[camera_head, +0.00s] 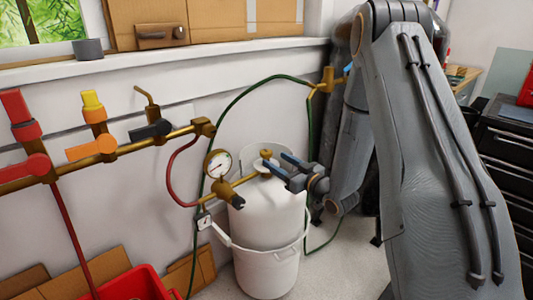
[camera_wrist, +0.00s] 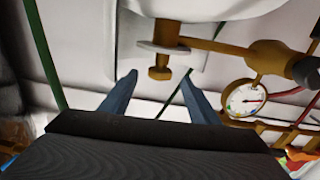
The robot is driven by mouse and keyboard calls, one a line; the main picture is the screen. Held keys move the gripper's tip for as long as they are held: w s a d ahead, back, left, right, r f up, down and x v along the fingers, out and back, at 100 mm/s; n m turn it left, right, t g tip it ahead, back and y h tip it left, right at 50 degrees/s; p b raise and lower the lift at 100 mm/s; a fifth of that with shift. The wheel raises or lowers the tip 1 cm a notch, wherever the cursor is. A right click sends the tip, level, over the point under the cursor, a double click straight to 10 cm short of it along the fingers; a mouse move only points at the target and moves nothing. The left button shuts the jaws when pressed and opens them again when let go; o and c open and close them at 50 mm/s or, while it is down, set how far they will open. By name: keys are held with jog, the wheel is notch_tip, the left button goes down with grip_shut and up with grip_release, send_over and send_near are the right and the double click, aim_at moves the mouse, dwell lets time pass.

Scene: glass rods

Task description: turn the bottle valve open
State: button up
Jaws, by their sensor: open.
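The white gas bottle (camera_head: 268,220) stands by the wall in the head view. Its brass valve (camera_head: 265,153) sits on top, partly hidden by my gripper. In the wrist view the bottle (camera_wrist: 205,8) is at the top edge, and the brass valve (camera_wrist: 160,72) shows beside a pale disc. My gripper (camera_head: 272,160) reaches in from the right at valve height. Its blue fingers are open and spread. In the wrist view the fingertips (camera_wrist: 159,78) lie left and right of the valve's end, with a gap on each side. I cannot tell the depth between them.
A pressure gauge (camera_head: 218,163) and brass fittings join the bottle on its left. A green hose (camera_head: 245,92) arches behind the bottle, and a red hose (camera_head: 172,168) hangs left. A brass pipe (camera_head: 180,132) with coloured handles runs along the wall. A red bin (camera_head: 135,285) stands below.

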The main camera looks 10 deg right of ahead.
aim_at(266, 154)
jog(key=x, duration=0.6)
jog(key=shift+w+a, duration=0.2)
jog(key=shift+w, duration=0.2)
jog(key=shift+c, duration=0.3)
jog(key=c, duration=1)
jog(key=shift+n+y, duration=0.3)
jog(key=shift+y, duration=0.1)
jog(key=shift+d+n+g+y, duration=0.1)
jog(key=shift+n+g+y, duration=0.5)
jog(key=shift+g+y, duration=0.15)
jog(key=n+g+y+b, duration=0.1)
jog(key=n+g+y, duration=0.2)
jog(key=shift+g+y, duration=0.25)
jog(key=shift+y, duration=0.1)
jog(key=shift+n+g+y+b, duration=1.35)
jog(key=shift+n+g, duration=0.65)
jog(key=shift+g, duration=0.6)
